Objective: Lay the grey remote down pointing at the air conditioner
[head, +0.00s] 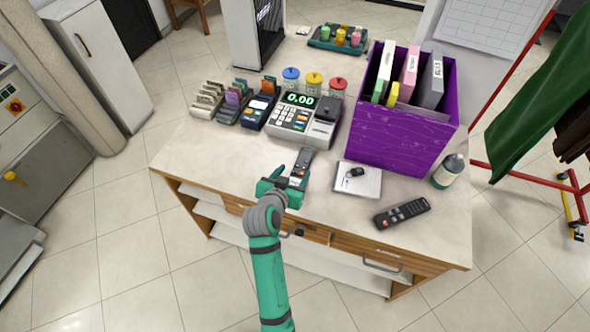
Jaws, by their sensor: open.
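A slim grey remote (302,160) lies on the pale counter, its far end toward the cash register. My green gripper (288,179) is open at its near end; I cannot tell whether the fingers touch it. A wider black remote (402,213) with a red button lies at the counter's front right. I cannot make out an air conditioner for certain in the head view.
A cash register (305,118), card terminals (262,107) and jars stand behind the grey remote. A white pad (357,180) with a small dark item, a purple box (403,130) of files and a bottle (448,171) are to the right. The counter's left front (205,150) is clear.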

